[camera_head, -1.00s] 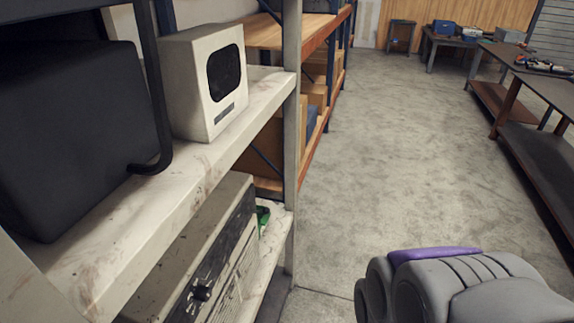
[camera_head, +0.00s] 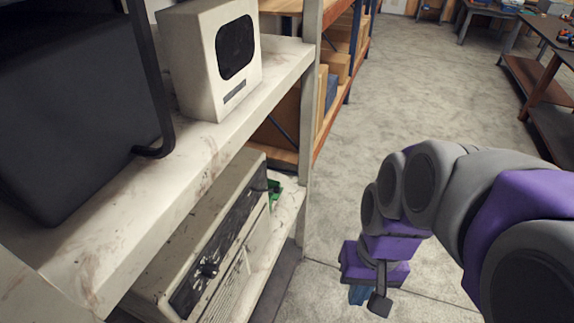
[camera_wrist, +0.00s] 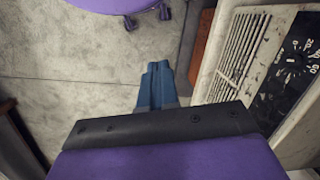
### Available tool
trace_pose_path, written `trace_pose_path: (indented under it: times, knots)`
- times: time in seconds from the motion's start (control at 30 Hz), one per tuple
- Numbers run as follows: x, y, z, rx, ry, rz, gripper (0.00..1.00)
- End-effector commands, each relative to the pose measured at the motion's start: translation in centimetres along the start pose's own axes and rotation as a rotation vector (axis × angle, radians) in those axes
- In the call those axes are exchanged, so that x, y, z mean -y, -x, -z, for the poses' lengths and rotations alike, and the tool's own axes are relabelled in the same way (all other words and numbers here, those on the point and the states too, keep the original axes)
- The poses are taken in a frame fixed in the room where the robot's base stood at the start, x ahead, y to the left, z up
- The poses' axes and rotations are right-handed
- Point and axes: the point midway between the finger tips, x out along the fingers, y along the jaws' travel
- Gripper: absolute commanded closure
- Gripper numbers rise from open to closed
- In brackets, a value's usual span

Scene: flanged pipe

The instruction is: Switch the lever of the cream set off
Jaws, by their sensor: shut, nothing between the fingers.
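The cream set (camera_head: 150,277) is a boxy, scuffed unit on the lower shelf. Its front has a black panel (camera_head: 205,265) with a dark knob or lever (camera_head: 208,268); which of these it is, and its position, I cannot tell. In the wrist view the cream set (camera_wrist: 222,80) is at the right, with a slatted grille and a numbered dial (camera_wrist: 290,75). My gripper (camera_head: 358,295) points down in front of the shelf, to the right of the set and apart from it. Its blue fingers (camera_wrist: 157,78) are together and empty.
A cream speaker-like box (camera_head: 212,60) and a large black case (camera_head: 75,110) stand on the upper shelf (camera_head: 200,165). A shelf post (camera_head: 311,120) rises beside the set. A green item (camera_head: 273,192) lies behind it.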

Motion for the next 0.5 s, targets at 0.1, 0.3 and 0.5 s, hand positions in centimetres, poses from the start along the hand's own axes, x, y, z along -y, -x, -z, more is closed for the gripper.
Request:
trace_pose_path:
  times: [0.1, 0.3, 0.5]
  knots:
    - [2.0, 2.6, 4.3, 0.0, -0.02, 0.058, 1.0]
    - [4.8, 5.6, 11.4, -0.009, -0.062, 0.161, 1.0]
    - [6.6, 7.7, 18.7, -0.019, -0.112, 0.263, 1.0]
